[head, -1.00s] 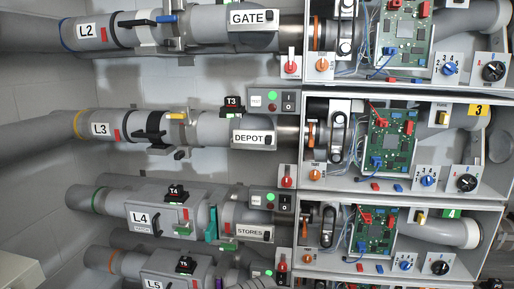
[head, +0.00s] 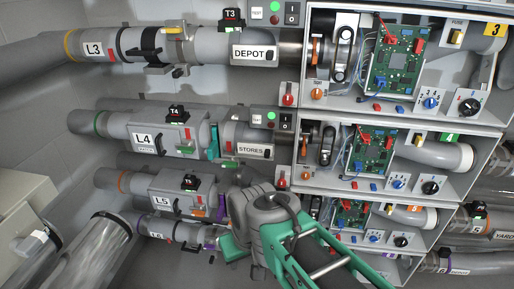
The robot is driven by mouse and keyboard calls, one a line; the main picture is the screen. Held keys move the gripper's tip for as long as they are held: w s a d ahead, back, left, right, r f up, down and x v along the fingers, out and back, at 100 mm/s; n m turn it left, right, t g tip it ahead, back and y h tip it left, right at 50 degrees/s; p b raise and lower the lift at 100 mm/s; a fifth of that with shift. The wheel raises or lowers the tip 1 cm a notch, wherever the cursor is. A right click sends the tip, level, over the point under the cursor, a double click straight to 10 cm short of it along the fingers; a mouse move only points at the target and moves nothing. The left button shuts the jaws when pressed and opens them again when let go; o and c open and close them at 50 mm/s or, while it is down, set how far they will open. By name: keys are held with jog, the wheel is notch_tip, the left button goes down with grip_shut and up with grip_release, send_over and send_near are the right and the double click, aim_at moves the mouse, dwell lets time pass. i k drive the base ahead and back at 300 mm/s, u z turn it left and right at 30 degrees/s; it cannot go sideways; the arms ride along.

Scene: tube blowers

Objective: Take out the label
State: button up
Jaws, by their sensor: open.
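Several white label plates show on the grey tubes, and the frames do not show which one the task means. The DEPOT label (head: 253,53) is on the upper tube, and the STORES label (head: 251,150) is on the tube below it. The L3 label (head: 94,50), L4 label (head: 144,138) and L5 label (head: 165,201) are further left. My gripper (head: 231,246) is low in the middle, at the end of my grey and green arm, below the STORES label and apart from it. Its fingertips are hard to make out, and I see nothing held.
Open cabinets with circuit boards (head: 397,55) and knobs line the right side. Black tags T3 (head: 231,15), T4 (head: 176,112) and T5 (head: 190,182) stand on the tubes. A clear tube (head: 95,250) and a pale box (head: 25,205) are at lower left.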

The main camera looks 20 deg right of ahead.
aim_at(243, 148)
jog(key=u, duration=3.55)
jog(key=k, duration=0.65)
jog(key=z, duration=1.4)
